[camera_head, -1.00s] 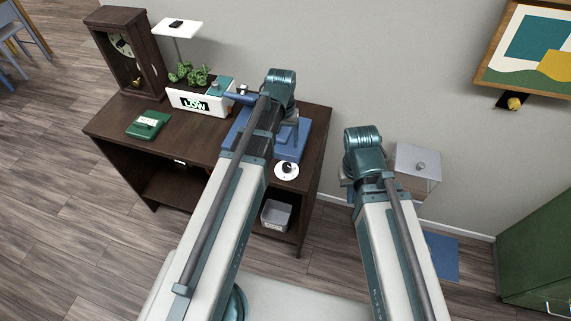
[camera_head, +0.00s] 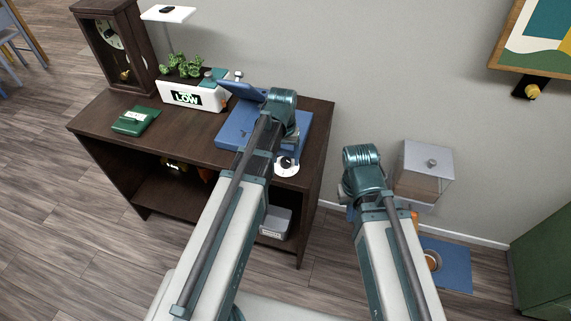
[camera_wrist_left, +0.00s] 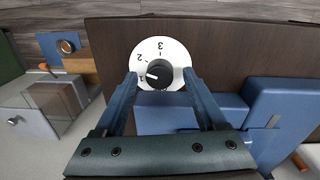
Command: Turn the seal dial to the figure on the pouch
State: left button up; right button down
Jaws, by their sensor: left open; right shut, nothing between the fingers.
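The seal dial (camera_head: 287,166) is a white disc with a black knob at the table's front right. In the left wrist view the dial (camera_wrist_left: 172,50) shows figures 1, 2 and 3, and the knob's white mark points at about 1. My left gripper (camera_wrist_left: 160,76) is open, its fingers on either side of the knob; I cannot tell if they touch it. A green pouch (camera_head: 135,121) with a pale label lies on the table's left part; its figure is too small to read. My right gripper (camera_head: 352,208) is shut and empty, mostly hidden by its arm.
A blue machine (camera_head: 236,127) with a raised lid stands by the dial. A white box marked LOW (camera_head: 187,97), a plant (camera_head: 184,66) and a clock (camera_head: 112,48) are behind. A grey bin (camera_head: 275,222) sits on the lower shelf. A clear-sided box (camera_head: 424,172) is at right.

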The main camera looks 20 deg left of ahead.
pick_arm(q)
jog(key=shift+f, duration=0.15)
jog(key=shift+c, duration=0.3)
grip_shut()
jog(key=shift+m, duration=0.3)
jog(key=m, duration=1.3)
jog(key=shift+m, duration=0.3)
dwell(0.5)
jog(key=shift+o, duration=0.3)
grip_release()
